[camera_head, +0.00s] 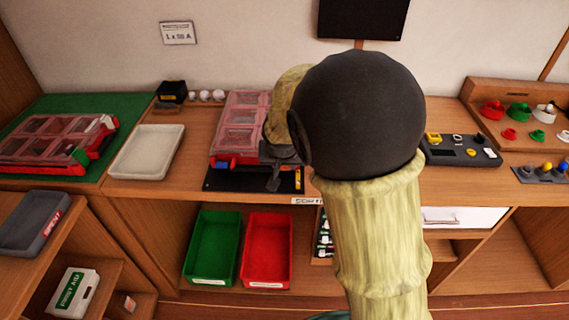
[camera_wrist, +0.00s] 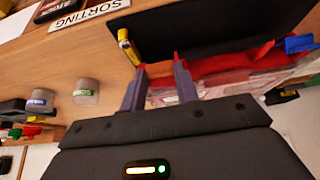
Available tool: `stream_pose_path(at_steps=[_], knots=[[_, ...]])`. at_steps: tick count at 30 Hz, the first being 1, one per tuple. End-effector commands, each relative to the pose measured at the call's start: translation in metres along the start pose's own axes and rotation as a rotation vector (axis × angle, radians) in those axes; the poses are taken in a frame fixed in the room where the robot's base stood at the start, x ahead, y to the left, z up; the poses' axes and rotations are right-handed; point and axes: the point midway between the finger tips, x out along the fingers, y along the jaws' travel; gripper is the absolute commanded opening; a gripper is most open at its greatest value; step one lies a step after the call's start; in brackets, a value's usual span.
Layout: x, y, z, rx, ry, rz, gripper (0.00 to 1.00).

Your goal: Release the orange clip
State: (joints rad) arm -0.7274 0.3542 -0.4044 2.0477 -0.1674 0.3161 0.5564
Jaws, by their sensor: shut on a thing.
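The clear-lidded case with a red rim (camera_head: 240,118) stands on the bench; its red edge (camera_wrist: 232,62) also shows in the wrist view. A blue clip (camera_wrist: 298,43) sits at the other end of the red edge. My arm hides part of the case.
A black mat (camera_head: 225,180) lies in front of the case. A pale empty tray (camera_head: 147,152) stands left of it. Green (camera_head: 214,248) and red (camera_head: 268,250) bins are below. Two grey cylinders, one of them here (camera_wrist: 86,92), stand on the bench near my gripper.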

Motion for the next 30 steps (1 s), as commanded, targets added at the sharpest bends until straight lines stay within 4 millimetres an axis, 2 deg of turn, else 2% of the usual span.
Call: stream_pose_path(at_steps=[2, 3, 6, 15, 19, 23, 30], knots=[[0.0, 0.0, 0.0, 0.0, 0.0, 0.0, 0.08], [0.0, 0.0, 0.0, 0.0, 0.0, 0.0, 0.33], [0.0, 0.0, 0.0, 0.0, 0.0, 0.0, 0.52], [-0.001, 0.0, 0.0, 0.0, -0.001, 0.0, 0.53], [-0.008, -0.001, 0.0, 0.0, 0.0, -0.001, 0.53], [-0.025, -0.001, -0.001, -0.001, 0.002, -0.003, 0.53], [-0.072, -0.001, -0.001, -0.001, 0.003, -0.005, 0.53]])
